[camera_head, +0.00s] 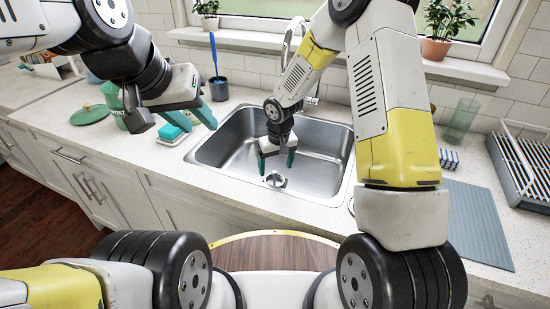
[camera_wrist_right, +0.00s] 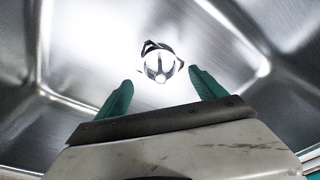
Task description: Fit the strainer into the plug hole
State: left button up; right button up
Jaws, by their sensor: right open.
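The steel sink (camera_head: 325,170) is set in the counter. A small shiny metal strainer (camera_head: 275,180) lies on its floor at the plug hole. In the right wrist view the strainer (camera_wrist_right: 160,67) is ahead of the fingertips, with a dark crescent of the plug hole (camera_wrist_right: 150,46) along its upper left. I cannot tell whether it is seated or off-centre. My right gripper (camera_head: 277,164) points down into the sink, open and empty, its teal fingers (camera_wrist_right: 160,88) apart on either side, not touching the strainer. My left gripper (camera_head: 177,119) is open and empty above the counter left of the sink.
A teal sponge (camera_head: 178,119) on a dish, a green lid (camera_head: 89,114) and a cup with a blue brush (camera_head: 218,90) stand left of the sink. The faucet (camera_head: 312,85) rises behind it. A grey mat (camera_head: 475,220) and dish rack (camera_head: 520,170) are at right.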

jog(key=s+d+r+m+t, duration=0.1)
jog(key=s+d+r, duration=0.2)
jog(key=r, duration=0.5)
jog(key=s+d+r, duration=0.3)
jog(key=d+r, duration=0.1)
jog(key=r, duration=0.4)
jog(key=s+d+r+m+t, duration=0.1)
jog(key=s+d+r, duration=0.2)
jog(key=r, duration=0.6)
jog(key=s+d+r+m+t, duration=0.1)
jog(key=s+d+r, duration=0.1)
jog(key=s, duration=0.5)
jog(key=s+d+r+t+y, duration=0.1)
jog(key=s+r, duration=0.4)
jog(key=s, duration=0.3)
jog(key=shift+d+r+m+t, duration=0.25)
jog(key=shift+d+m+t, duration=0.05)
jog(key=shift+d+m, duration=0.1)
